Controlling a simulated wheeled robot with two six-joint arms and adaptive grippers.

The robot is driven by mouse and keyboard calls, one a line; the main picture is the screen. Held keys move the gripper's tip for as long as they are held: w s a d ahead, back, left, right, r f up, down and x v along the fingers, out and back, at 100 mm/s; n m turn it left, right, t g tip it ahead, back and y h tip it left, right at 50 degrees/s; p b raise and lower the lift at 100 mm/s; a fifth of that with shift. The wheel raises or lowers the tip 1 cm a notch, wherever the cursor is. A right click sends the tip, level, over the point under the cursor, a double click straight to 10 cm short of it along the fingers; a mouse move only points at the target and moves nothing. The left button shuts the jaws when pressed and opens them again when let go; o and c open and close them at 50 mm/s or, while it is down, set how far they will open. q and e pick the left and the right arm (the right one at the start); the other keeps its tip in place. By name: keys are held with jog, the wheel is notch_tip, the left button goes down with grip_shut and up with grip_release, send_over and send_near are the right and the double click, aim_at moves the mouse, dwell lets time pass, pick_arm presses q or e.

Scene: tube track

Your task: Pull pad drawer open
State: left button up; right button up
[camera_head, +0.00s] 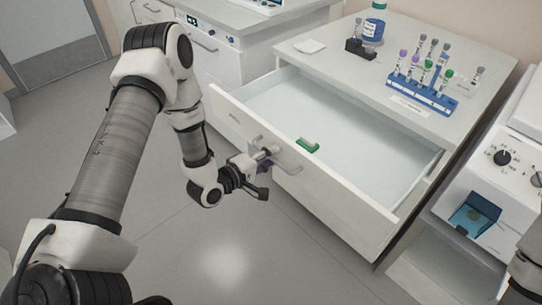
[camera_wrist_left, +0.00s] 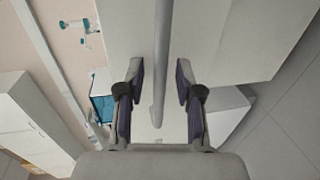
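The white drawer (camera_head: 325,190) stands well out of the cabinet, its interior showing. A small green item (camera_head: 307,145) lies inside, near the front panel. The grey bar handle (camera_head: 284,163) is on the drawer front, partly hidden by my gripper in the head view. My left gripper (camera_head: 265,172) is at the handle. In the left wrist view the handle (camera_wrist_left: 160,65) runs between the two fingers of my left gripper (camera_wrist_left: 160,85). The fingers are spread, with a gap on each side of the bar. My right gripper is out of view.
The countertop above holds a blue tube rack (camera_head: 425,95) with several capped tubes, a blue-labelled bottle (camera_head: 374,22) and a small black holder (camera_head: 360,48). A white machine (camera_head: 500,170) stands at the right. The floor (camera_head: 225,250) before the drawer is clear.

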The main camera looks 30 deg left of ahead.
pick_arm(q)
jog(key=v, duration=1.2)
jog(key=shift+s+f, duration=0.1)
jog(key=shift+f, duration=0.05)
